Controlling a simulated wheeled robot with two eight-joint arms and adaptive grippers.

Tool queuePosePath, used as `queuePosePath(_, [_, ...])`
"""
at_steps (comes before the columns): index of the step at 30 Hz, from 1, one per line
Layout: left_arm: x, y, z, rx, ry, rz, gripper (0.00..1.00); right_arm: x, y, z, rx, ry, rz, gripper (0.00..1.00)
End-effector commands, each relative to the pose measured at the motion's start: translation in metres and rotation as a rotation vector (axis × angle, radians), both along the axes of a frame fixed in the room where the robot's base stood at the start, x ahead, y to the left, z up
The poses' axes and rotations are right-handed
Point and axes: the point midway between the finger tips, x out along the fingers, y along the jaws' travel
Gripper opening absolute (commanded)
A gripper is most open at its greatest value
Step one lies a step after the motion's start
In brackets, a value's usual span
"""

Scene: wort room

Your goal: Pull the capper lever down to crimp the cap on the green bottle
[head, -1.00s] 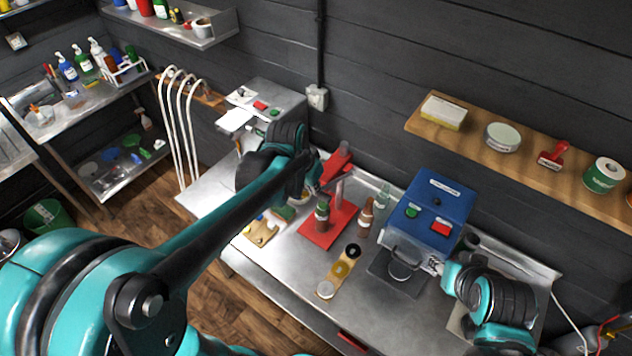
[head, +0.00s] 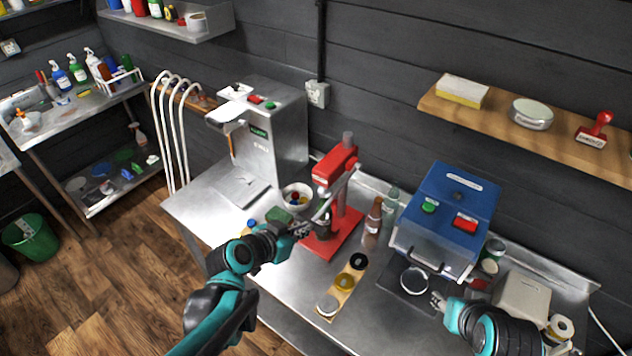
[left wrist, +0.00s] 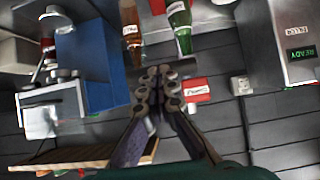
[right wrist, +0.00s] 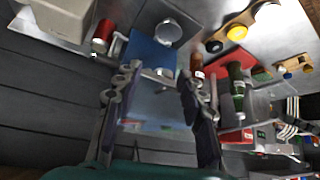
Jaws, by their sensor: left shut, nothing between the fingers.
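The red capper (head: 337,165) stands on its red base plate on the steel bench. Its grey lever (head: 338,195) slants down and forward from the head. The dark green bottle (head: 325,226) stands upright on the base, partly hidden by the lever and my left gripper. It also shows in the left wrist view (left wrist: 181,30) and the right wrist view (right wrist: 236,85). My left gripper (head: 302,229) is shut and empty, just left of the bottle and close to the lever's low end; I cannot tell if they touch. My right gripper (right wrist: 158,85) is open and empty, near the blue machine.
The blue machine (head: 458,195) stands right of the capper. A brown bottle (head: 373,217) and a pale green bottle (head: 390,203) stand between them. A wooden strip with round pieces (head: 344,284) lies in front. A steel machine (head: 275,140) and a bowl (head: 297,192) are to the left.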

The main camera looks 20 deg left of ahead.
Motion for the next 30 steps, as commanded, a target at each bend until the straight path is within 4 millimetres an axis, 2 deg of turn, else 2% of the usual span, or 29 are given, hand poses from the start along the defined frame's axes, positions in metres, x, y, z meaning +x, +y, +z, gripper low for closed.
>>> queuePosePath(1, [0.001, 0.0, -0.012, -0.004, -0.011, 0.0, 0.0, 0.0, 0.0, -0.014, 0.0, 0.0, 0.0, 0.4])
queuePosePath(9, [0.004, -0.001, -0.029, -0.002, -0.007, -0.001, 0.0, 0.0, 0.0, -0.033, 0.0, 0.0, 0.0, 0.4])
queuePosePath(30, [0.005, -0.002, -0.029, -0.002, -0.005, -0.002, 0.0, 0.0, 0.0, -0.033, 0.0, 0.0, 0.0, 0.4])
